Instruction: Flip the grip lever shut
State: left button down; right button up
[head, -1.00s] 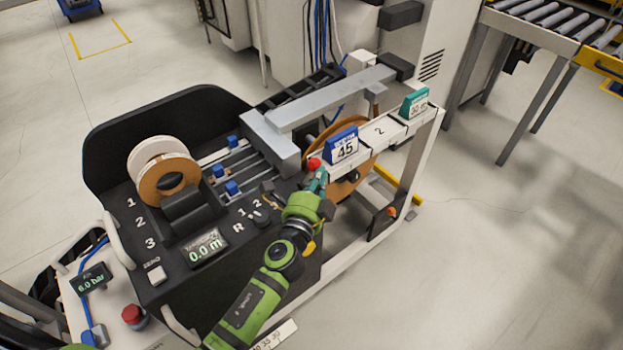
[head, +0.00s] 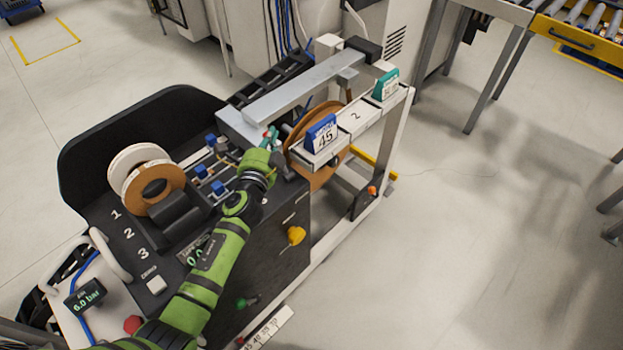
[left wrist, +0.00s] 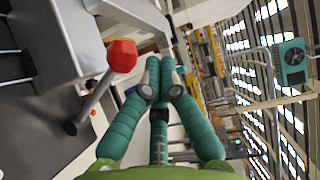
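The lever with a red knob (left wrist: 122,55) and grey rod (left wrist: 94,101) shows in the left wrist view, left of my fingers, next to a grey metal block. I take it for the grip lever. My left gripper (left wrist: 160,62) has its two teal fingers together, with nothing visible between them. In the head view my left gripper (head: 270,138) is at the right end of the grey block, by the strip guides. There the lever is mostly hidden by my fingers; whether they touch it I cannot tell. My right gripper is out of view.
The blue "45" card (head: 321,134) and green card (head: 386,84) stand on the white rail to the right. The brown disc (head: 304,160) is behind my wrist. A yellow knob (head: 296,235) sticks out of the front panel. A banding roll (head: 153,186) is at left.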

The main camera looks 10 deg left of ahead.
pick_arm(q)
jog(key=shift+w+a+f, duration=0.2)
jog(key=shift+w+a, duration=0.25)
jog(key=shift+a, duration=0.1)
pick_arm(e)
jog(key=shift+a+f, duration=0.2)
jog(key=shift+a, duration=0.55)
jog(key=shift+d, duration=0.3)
